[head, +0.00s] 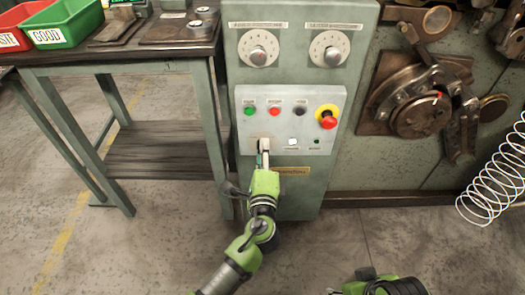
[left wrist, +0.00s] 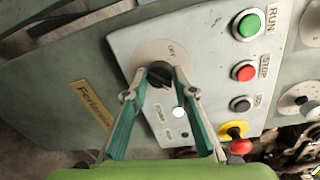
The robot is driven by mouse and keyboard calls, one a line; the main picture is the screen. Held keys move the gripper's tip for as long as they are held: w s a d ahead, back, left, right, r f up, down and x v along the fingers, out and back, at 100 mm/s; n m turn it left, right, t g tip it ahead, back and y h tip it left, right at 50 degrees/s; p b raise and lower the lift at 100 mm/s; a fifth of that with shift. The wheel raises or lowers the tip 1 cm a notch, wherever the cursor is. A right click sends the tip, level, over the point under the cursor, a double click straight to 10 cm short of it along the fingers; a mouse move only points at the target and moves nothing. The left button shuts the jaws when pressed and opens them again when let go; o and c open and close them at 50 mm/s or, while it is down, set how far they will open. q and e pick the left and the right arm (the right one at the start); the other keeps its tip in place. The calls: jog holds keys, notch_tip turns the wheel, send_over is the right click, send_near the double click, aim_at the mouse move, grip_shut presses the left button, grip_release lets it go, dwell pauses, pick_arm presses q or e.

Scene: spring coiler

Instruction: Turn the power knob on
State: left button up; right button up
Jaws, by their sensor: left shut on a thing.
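The power knob (left wrist: 159,76) is a dark knob on a round pale plate marked "OFF" in the left wrist view. It sits on the light panel (head: 310,104) of the grey-green cabinet. My left gripper (left wrist: 160,82) is shut on the knob, with one teal finger on each side of it. In the head view my left gripper (head: 263,150) reaches up to the panel's lower left and hides most of the knob. Which way the knob points is not clear. My right gripper is not in view; only a green and black part of my arm shows at the bottom.
Above the gripper are a green RUN button (head: 249,111), a red STOP button (head: 274,111), a dark button (head: 299,108) and a red emergency stop (head: 328,118) on yellow. A small white light (head: 292,141) is beside the gripper. A workbench (head: 130,55) stands left.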

pick_arm(q)
jog(key=o, duration=1.1)
jog(key=s, duration=1.2)
jog(key=shift+r, duration=0.4)
